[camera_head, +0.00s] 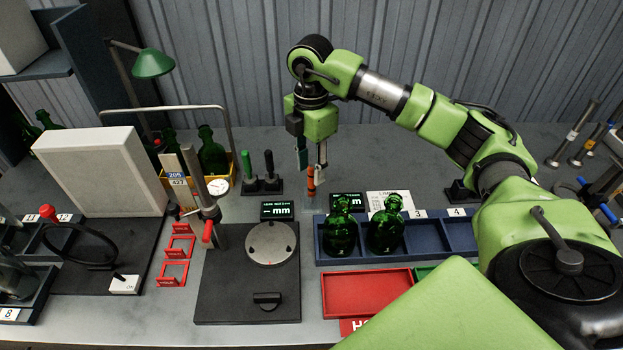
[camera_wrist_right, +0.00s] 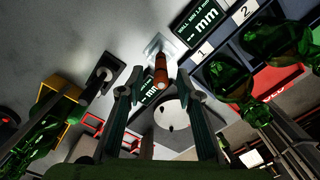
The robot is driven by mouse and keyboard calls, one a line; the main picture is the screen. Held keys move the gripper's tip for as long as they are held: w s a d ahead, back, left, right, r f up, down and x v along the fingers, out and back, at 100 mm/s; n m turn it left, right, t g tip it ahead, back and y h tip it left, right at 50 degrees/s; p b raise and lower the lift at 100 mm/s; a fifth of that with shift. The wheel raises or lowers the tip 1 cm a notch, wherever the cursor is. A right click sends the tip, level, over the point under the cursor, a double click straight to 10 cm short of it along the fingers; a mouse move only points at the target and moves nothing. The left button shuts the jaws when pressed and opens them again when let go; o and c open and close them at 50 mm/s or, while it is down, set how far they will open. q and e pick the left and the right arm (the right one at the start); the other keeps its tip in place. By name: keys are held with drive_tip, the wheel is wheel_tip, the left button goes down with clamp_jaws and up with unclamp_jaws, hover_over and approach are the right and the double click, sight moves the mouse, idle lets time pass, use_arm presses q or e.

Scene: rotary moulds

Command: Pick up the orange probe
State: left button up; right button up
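The orange probe (camera_head: 311,182) stands upright on a small pale, clear-looking base (camera_head: 312,205), behind the numbered bottle rack. My right gripper (camera_head: 311,168) points down from above, with its fingers around the probe's upper end. In the right wrist view the probe (camera_wrist_right: 161,70) shows between the two spread fingers of this gripper (camera_wrist_right: 157,90), with a gap on each side. The fingers are open, and the probe's lower end meets its base (camera_wrist_right: 158,46). My left gripper is in neither view.
Two green bottles (camera_head: 340,232) stand in the blue rack (camera_head: 425,238) just right of the probe. A small display (camera_head: 279,210) and a gauge with a round plate (camera_head: 271,243) are in front left. Black and green-handled tools (camera_head: 269,165) stand left.

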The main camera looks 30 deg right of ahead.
sight(312, 196)
wheel_tip(312, 196, down, 3)
drive_tip(key=shift+s+d+f+p, duration=0.1)
drive_tip(key=shift+f+p, duration=0.05)
drive_tip(key=shift+p, duration=0.2)
drive_tip(key=shift+c, duration=0.5)
clamp_jaws()
